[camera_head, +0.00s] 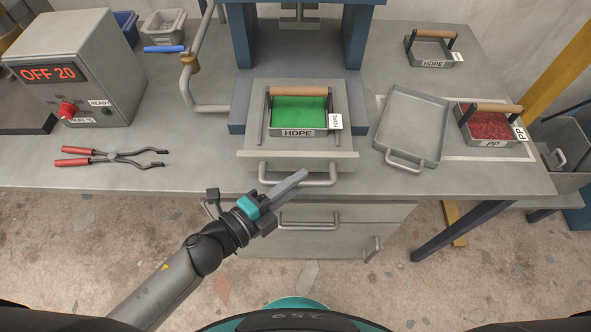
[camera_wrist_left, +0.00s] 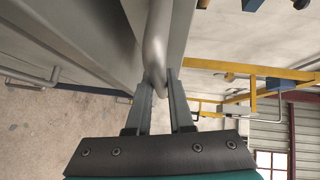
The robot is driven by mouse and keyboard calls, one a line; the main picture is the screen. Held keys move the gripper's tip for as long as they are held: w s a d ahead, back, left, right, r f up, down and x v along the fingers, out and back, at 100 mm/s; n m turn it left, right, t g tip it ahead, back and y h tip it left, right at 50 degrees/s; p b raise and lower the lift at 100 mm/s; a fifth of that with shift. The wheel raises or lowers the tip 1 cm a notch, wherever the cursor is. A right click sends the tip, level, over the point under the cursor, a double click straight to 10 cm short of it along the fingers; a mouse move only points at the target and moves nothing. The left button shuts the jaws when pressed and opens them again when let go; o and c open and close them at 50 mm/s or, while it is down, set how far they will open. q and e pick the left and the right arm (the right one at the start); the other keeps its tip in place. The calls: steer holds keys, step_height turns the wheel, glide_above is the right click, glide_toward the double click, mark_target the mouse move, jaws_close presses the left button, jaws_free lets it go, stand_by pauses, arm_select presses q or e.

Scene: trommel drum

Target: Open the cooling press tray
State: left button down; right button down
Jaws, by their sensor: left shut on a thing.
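The cooling press tray (camera_head: 252,152) is a grey tray that sticks out in front of the blue press (camera_head: 243,40). A green-filled mould (camera_head: 299,113) labelled HDPE, with a wooden-topped handle, sits on it. The tray's front handle (camera_head: 264,172) is a grey bar. My left gripper (camera_head: 300,176) reaches it from below in the head view. In the left wrist view, its fingers (camera_wrist_left: 161,82) are shut on the bar of the handle (camera_wrist_left: 156,45), one on each side. The fingertips partly cover the bar. My right gripper is in neither view.
A heater box (camera_head: 88,75) reading OFF 20 and red-handled tongs (camera_head: 112,157) are on the left. An empty grey tray (camera_head: 411,124), a red PP mould (camera_head: 487,127) and another HDPE mould (camera_head: 431,48) are on the right. Drawers (camera_head: 335,243) lie below the bench.

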arm_select(q)
steer(key=shift+s, duration=0.45)
steer(key=c, duration=1.1)
jaws_free()
steer(key=v, duration=1.5)
steer(key=shift+a, duration=0.15)
